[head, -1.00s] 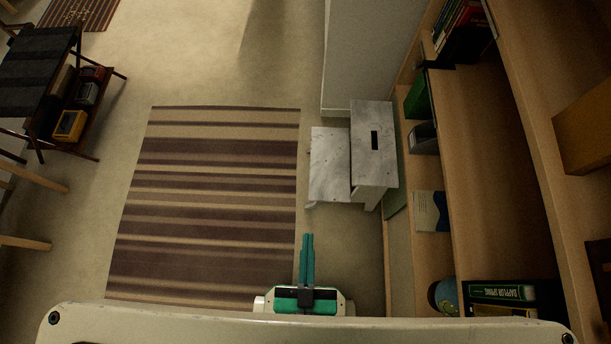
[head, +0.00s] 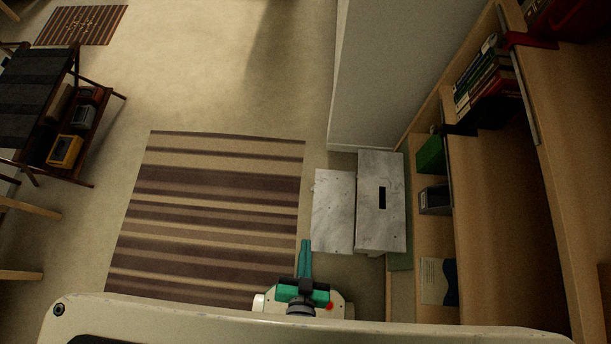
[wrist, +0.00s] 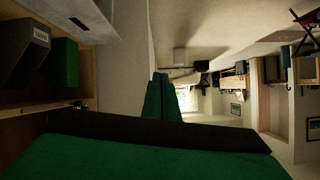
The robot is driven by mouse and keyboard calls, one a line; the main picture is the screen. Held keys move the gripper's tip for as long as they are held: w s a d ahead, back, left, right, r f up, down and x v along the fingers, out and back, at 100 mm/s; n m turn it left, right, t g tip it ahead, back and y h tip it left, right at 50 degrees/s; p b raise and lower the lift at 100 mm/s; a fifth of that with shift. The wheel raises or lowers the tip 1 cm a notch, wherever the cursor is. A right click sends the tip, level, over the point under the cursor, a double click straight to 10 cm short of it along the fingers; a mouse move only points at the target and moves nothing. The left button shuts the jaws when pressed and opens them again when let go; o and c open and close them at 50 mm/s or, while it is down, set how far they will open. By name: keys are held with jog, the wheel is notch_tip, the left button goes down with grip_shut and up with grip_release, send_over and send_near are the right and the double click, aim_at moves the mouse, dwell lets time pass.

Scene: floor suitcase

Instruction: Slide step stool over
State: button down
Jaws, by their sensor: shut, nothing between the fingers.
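The step stool (head: 381,223) is grey-white and marbled, with a dark slot in its upper step and a lower step (head: 332,210) on its left. In the head view it stands on the floor against the shelf, right of the striped rug. My gripper (head: 306,245) has teal fingers, shut together and empty.
A wooden bookshelf (head: 500,210) with books and boxes runs along the right. A white wall (head: 380,80) stands behind the stool. The striped rug (head: 215,215) lies left of the stool. A dark bench (head: 35,95) is far left. Floor beyond the rug is clear.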

jog(key=w+f+m+g, duration=0.2)
jog(key=f+m+g, duration=0.2)
jog(key=f, duration=2)
jog(key=w+f+m+g, duration=0.1)
jog(key=f+m+g, duration=0.4)
jog(key=f, duration=1.9)
jog(key=shift+w+a+g, duration=0.15)
jog(key=shift+w+g, duration=0.25)
jog(key=shift+g, duration=1.4)
jog(key=shift+w+f, duration=0.1)
jog(key=shift+w, duration=0.05)
